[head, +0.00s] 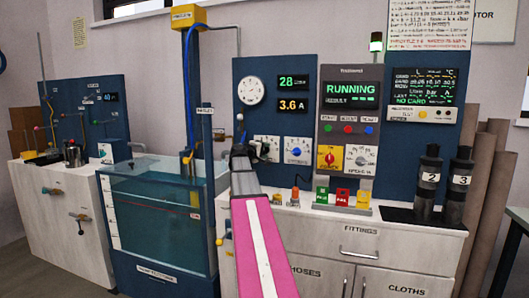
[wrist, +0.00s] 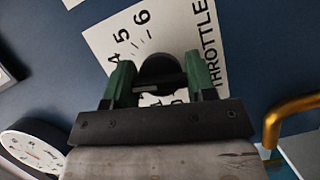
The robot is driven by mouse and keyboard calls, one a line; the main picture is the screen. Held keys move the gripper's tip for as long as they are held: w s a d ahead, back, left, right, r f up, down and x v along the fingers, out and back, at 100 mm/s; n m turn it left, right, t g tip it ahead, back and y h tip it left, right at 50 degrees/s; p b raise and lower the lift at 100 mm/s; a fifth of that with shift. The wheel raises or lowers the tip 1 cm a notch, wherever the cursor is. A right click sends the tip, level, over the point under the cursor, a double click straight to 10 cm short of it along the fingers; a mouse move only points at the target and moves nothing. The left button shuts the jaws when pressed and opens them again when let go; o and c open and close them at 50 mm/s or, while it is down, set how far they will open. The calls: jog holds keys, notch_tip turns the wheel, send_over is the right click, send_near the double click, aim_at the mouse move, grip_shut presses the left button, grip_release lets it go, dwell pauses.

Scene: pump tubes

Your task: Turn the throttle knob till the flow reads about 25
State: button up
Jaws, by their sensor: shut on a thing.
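The throttle knob (wrist: 160,68) is a dark round knob on a white dial plate (wrist: 108,38) marked THROTTLE, in the wrist view. My gripper (wrist: 158,78) has its two green fingers on either side of the knob and is shut on it. The figures 4, 5 and 6 show on the plate; the lower figures are partly hidden by the gripper, and I cannot make out a pointer. In the head view, my gripper (head: 258,150) is at the blue panel and hides much of the knob. A green display (head: 293,82) above it reads 28.
An amber display (head: 293,105) reads 3.6 A. A round gauge (head: 251,90) is above the throttle, and a blue knob (head: 297,151) is on the plate to its right. The water tank (head: 160,220) stands at left. A brass-coloured pipe (wrist: 290,112) passes close to my gripper.

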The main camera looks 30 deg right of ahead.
jog(key=o, duration=0.9)
jog(key=shift+o, duration=0.2)
jog(key=v, duration=1)
jog(key=shift+a, duration=0.4)
jog(key=shift+s+r, duration=0.1)
jog(key=shift+s, duration=0.05)
